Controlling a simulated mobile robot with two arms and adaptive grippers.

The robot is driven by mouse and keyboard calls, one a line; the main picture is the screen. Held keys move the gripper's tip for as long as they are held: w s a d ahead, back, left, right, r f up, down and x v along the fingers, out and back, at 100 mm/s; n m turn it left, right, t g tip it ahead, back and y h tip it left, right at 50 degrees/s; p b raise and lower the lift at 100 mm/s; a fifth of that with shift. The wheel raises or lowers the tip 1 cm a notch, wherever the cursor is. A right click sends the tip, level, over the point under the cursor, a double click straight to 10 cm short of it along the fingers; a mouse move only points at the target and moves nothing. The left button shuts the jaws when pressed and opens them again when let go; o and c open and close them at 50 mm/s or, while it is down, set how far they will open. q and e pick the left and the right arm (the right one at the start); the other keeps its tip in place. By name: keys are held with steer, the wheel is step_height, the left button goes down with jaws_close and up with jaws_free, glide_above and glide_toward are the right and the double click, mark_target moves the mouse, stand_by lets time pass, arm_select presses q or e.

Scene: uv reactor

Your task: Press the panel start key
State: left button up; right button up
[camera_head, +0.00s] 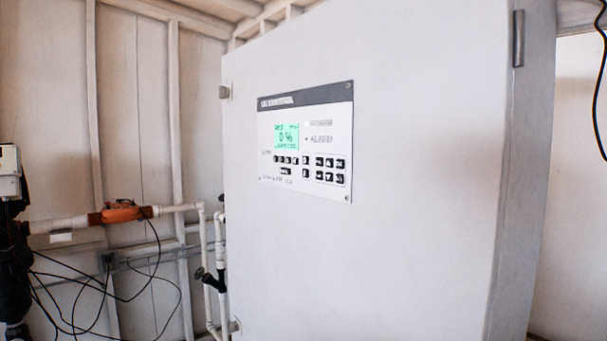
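The control panel (335,115) is a pale plate with a dark title strip, set on the front of a large white cabinet (420,200). Its green display (287,137) is lit and shows a reading that looks like 0.46. Several small black keys (330,177) sit in rows below the display and to its lower right. The key labels are too small to read, so I cannot tell which one is the start key. Neither of my grippers shows in the head view.
White pipes (66,225) with an orange fitting (124,212) run along the wall left of the cabinet. Black cables (100,285) hang below them. Dark equipment (14,250) stands at the left edge. The cabinet front around the panel is clear, with a hinge (518,38) at upper right.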

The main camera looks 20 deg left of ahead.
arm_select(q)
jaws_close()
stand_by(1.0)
